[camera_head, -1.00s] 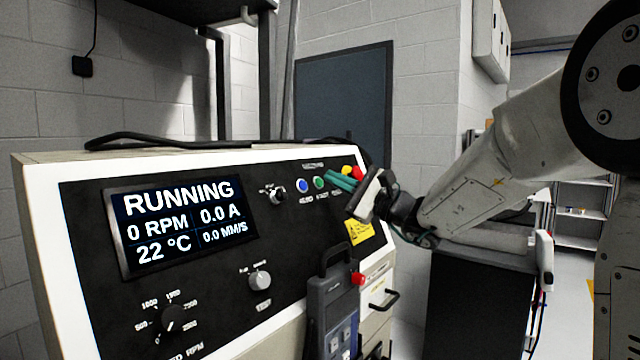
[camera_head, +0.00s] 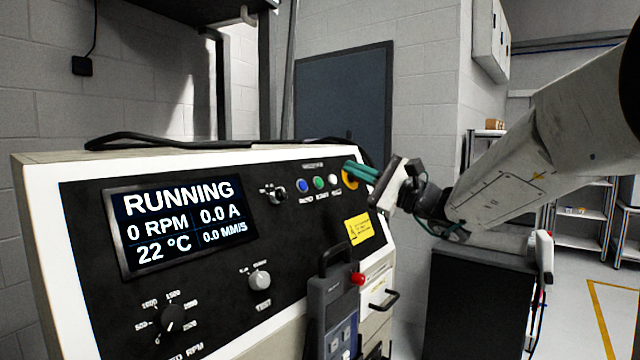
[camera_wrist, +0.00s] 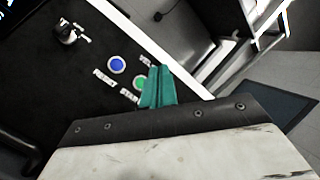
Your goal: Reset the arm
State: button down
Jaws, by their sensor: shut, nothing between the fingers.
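My gripper (camera_head: 362,173) is at the upper right of the control panel (camera_head: 222,290) in the head view. Its green fingers are shut and empty. They overlap the yellow-ringed button (camera_head: 349,178) at the panel's right end and hide most of it; I cannot tell whether they touch it. In the wrist view the shut fingers (camera_wrist: 158,88) hang over the panel's edge, near the blue button (camera_wrist: 117,64). The display (camera_head: 182,226) reads RUNNING, 0 RPM, 22 °C.
A grey pendant with a red button (camera_head: 358,279) hangs at the front of the panel. A black cable (camera_head: 200,139) lies along the top of the machine. A dark cabinet (camera_head: 475,310) stands right of it below my arm. Open floor shows at far right.

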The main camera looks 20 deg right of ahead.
jog(key=s+a+f+n+g+h, duration=0.2)
jog(key=s+a+f+n+g, duration=0.35)
jog(key=s, duration=0.45)
jog(key=s+a+f+n+g+h, duration=0.1)
jog(key=s+a+f+n+g, duration=0.4)
jog(key=s, duration=0.4)
jog(key=s+d+f+n+g+h, duration=0.2)
jog(key=s+d+f+h, duration=0.3)
jog(key=s+f+h, duration=0.1)
jog(key=s+d+f+n+g+h, duration=0.1)
jog(key=s+d+f+n+h, duration=0.2)
jog(key=s+d+f+h, duration=0.3)
jog(key=s+f, duration=0.1)
jog(key=s, duration=0.3)
jog(key=shift+s+d+f+g+h, duration=0.15)
jog(key=shift+s+f+g+h, duration=0.15)
jog(key=shift+s+f+g, duration=0.05)
